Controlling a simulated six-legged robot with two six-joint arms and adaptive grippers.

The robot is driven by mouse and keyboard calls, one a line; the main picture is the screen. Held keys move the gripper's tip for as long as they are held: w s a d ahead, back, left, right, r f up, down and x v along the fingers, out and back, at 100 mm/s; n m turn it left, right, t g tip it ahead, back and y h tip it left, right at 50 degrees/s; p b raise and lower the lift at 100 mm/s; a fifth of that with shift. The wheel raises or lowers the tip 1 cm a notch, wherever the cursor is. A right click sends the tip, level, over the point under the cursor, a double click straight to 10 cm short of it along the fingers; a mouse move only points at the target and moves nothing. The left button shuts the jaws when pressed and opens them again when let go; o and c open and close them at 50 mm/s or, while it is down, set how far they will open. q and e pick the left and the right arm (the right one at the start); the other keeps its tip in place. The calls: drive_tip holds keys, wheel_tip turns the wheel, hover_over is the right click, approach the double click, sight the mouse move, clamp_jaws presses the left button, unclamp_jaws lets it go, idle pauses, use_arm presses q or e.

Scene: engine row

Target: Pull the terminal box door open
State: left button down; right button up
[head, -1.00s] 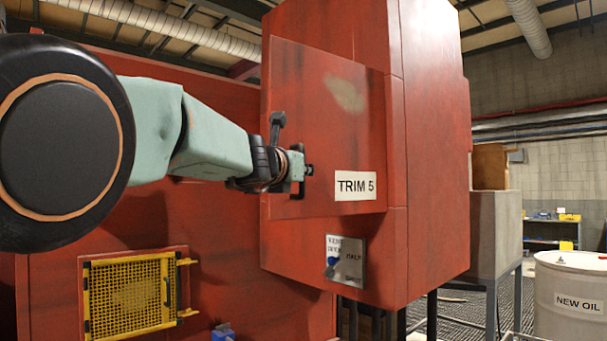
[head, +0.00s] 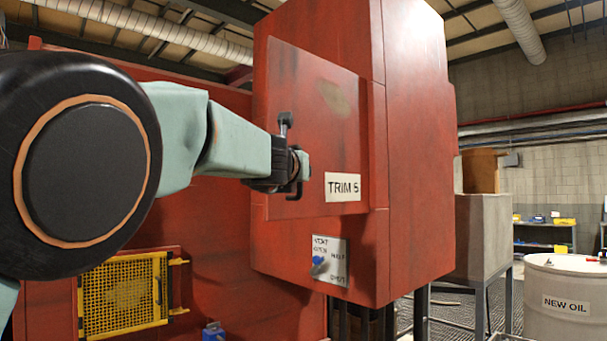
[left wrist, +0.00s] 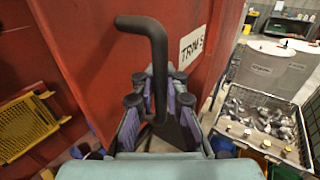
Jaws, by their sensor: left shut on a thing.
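The terminal box (head: 425,150) is a tall red cabinet in the middle of the head view. I cannot tell whether the door stands slightly ajar. My left gripper (head: 300,172) is at the door front, left of the label. In the left wrist view my left gripper (left wrist: 160,105) is shut on the dark bent bar handle (left wrist: 158,55), whose upper end sticks out above the fingers. The arm hides part of the door in the head view. My right gripper is not in view.
A selector switch plate (head: 330,260) sits below the door. A yellow mesh guard (head: 122,297) is at lower left on the red housing. A white NEW OIL drum (head: 565,300) stands at right. The left wrist view shows a wire-sided bin of parts (left wrist: 262,118).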

use_arm(q)
drive_tip(key=shift+f, duration=0.35)
drive_tip(key=shift+a, duration=0.1)
drive_tip(key=c, duration=1.8)
unclamp_jaws()
drive_tip(key=o, duration=0.4)
drive_tip(key=shift+s+a+r, duration=0.25)
drive_tip(key=shift+a+r, duration=0.05)
drive_tip(key=shift+w+d, duration=0.15)
drive_tip(key=shift+d, duration=0.2)
